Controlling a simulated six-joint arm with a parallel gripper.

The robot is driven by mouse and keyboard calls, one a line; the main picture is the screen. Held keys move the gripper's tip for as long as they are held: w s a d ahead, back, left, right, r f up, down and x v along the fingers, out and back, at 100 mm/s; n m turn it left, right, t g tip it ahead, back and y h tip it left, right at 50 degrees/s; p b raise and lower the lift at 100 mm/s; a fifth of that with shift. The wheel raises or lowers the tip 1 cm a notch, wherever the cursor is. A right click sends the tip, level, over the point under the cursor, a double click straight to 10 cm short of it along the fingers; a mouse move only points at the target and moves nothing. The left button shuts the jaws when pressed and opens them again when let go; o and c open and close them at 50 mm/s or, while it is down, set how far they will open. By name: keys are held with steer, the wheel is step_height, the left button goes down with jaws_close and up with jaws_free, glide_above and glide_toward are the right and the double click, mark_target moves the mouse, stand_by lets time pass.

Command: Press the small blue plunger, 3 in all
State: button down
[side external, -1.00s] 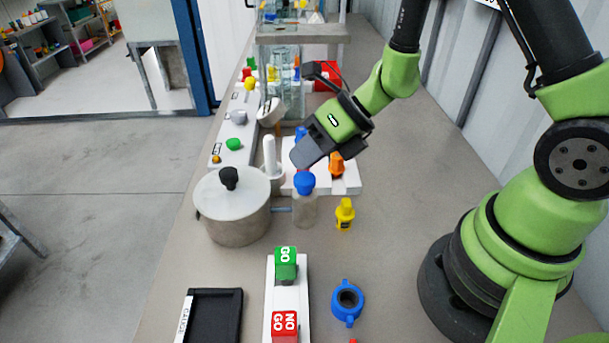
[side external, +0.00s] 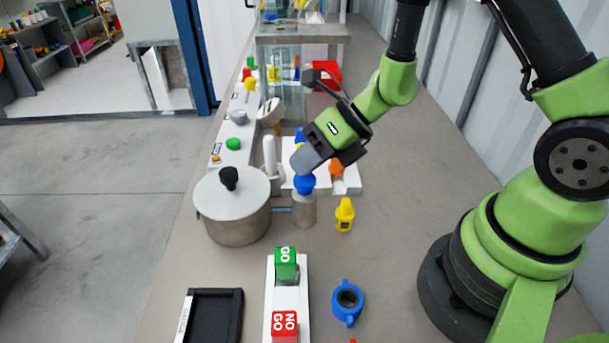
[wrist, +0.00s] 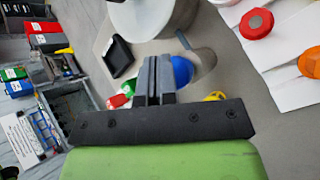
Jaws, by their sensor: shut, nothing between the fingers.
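The small blue plunger (side external: 304,185) is a rounded blue cap on top of a small metal cylinder (side external: 304,212), beside the large lidded pot. My gripper (side external: 301,166) is shut and empty, tilted, with its fingertips at the top of the blue plunger. The fingertips hide part of the cap, and I cannot tell whether they touch it. In the wrist view the shut fingers (wrist: 158,76) overlap the blue plunger (wrist: 182,71), which shows just to their right.
A yellow part (side external: 345,214) stands to the right. A GO/NO GO block (side external: 287,297), a blue ring (side external: 347,302) and a black tray (side external: 215,317) lie in front. A white board (side external: 347,186) lies behind.

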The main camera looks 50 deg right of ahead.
steer(key=shift+f, duration=0.75)
stand_by(0.6)
steer(key=shift+r, duration=1.35)
steer(key=shift+r, duration=0.1)
steer(key=shift+r, duration=2.4)
stand_by(0.4)
step_height(320, 180, up, 4)
steer(key=shift+f, duration=0.1)
steer(key=shift+f, duration=0.1)
stand_by(0.3)
